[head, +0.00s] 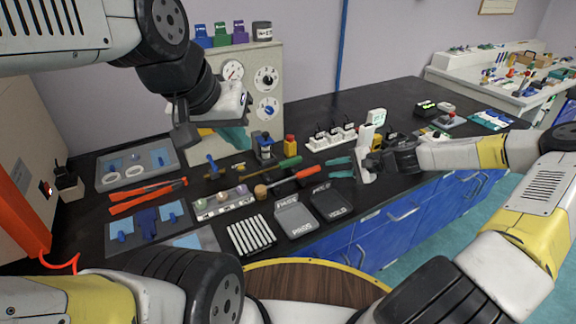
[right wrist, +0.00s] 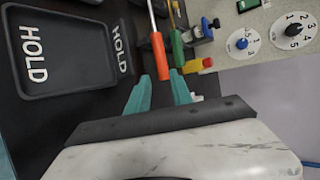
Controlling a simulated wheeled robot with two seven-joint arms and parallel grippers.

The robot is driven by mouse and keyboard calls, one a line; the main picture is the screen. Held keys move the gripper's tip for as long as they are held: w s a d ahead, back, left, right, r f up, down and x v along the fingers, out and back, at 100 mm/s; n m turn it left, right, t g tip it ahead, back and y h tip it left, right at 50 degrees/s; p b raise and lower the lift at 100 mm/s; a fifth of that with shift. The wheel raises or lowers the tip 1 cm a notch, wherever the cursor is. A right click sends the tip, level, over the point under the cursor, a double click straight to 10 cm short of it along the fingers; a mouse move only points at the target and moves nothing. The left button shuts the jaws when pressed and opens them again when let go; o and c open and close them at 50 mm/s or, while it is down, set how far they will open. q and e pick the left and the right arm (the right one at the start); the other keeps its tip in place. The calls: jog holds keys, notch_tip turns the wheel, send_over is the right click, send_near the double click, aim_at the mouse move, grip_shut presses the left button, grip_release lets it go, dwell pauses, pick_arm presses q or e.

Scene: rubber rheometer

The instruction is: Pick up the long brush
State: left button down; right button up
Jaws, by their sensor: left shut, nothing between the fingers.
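A long tool with an orange-red handle (head: 305,173) and a tan, brush-like head (head: 261,191) lies across the bench; I take it as the long brush. In the right wrist view its handle (right wrist: 157,55) points toward the gap between my right fingers. Beside it lies a similar long tool with a green handle (head: 286,163), also in the right wrist view (right wrist: 178,48). My right gripper (head: 340,167) is open, its teal fingers apart (right wrist: 160,92), just right of the handle ends and holding nothing. My left gripper (head: 236,138) is shut and empty, raised before the dial panel.
Black trays (head: 331,203), one marked HOLD in the right wrist view (right wrist: 70,45), lie near the front edge. A small blue-and-black device (head: 263,147) and a yellow-red block (head: 290,145) stand behind the handles. Orange-handled tools (head: 148,196) lie at left.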

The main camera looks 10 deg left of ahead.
aim_at(314, 170)
jog(key=shift+w+a+f, duration=0.15)
jog(key=shift+w+a, duration=0.05)
jog(key=shift+a, duration=0.25)
jog(key=x, duration=0.7)
jog(key=shift+a, duration=0.2)
grip_shut()
